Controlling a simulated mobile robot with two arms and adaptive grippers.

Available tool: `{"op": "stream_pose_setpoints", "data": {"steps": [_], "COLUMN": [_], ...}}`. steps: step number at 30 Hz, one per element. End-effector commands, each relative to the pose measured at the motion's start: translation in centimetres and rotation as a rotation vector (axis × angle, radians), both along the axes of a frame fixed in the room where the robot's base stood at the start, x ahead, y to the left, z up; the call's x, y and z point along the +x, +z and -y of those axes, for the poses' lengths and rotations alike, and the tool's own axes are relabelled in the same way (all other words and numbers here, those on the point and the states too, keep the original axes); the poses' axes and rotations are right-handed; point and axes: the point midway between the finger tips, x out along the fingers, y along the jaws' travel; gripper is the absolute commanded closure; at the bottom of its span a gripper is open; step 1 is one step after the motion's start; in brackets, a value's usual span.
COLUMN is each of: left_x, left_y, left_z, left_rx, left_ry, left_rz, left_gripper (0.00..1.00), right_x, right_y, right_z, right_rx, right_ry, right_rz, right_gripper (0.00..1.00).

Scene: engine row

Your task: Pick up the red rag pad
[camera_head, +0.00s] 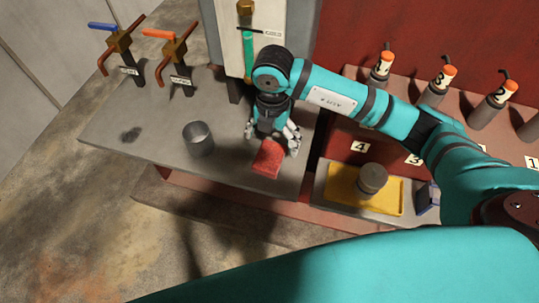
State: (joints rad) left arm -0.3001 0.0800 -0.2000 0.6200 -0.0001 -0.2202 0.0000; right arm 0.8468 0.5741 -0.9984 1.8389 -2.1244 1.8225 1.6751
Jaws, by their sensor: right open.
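The red rag pad (267,160) lies on the grey bench top (150,150) near its front right part. My right gripper (272,140) points down just behind and over the far end of the pad, with its fingers spread to either side. It is open; I cannot tell whether the fingers touch the pad. The far end of the pad is partly hidden by the gripper. My left gripper is not in view.
A metal cup (198,138) stands left of the pad. Valves with a blue handle (103,27) and an orange handle (160,34) stand at the back left. A yellow tray (345,194) with a round metal part (371,179) is to the right.

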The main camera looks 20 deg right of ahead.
Motion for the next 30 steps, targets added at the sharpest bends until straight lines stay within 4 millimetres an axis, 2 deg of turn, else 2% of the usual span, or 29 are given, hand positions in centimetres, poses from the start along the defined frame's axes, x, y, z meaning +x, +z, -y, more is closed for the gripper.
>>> {"op": "stream_pose_setpoints", "data": {"steps": [3,11,18,27,30], "left_x": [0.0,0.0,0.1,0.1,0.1], "left_y": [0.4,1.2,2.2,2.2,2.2], "left_z": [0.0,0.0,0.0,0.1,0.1], "left_rx": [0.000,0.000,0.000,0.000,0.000], "left_ry": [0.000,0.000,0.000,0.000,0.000], "left_rz": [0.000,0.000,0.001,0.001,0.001], "left_gripper": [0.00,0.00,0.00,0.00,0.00], "right_x": [0.0,-0.1,-0.1,-0.1,-0.1], "right_y": [-1.5,-3.4,-6.8,-7.5,-7.5], "right_z": [0.0,-0.3,-0.7,-0.7,-0.7], "right_rx": [0.001,0.000,0.001,0.002,0.002], "right_ry": [-0.001,0.000,-0.001,0.001,0.001], "right_rz": [-0.002,-0.004,-0.002,0.000,0.000], "right_gripper": [0.06,0.06,0.06,0.06,0.18]}}
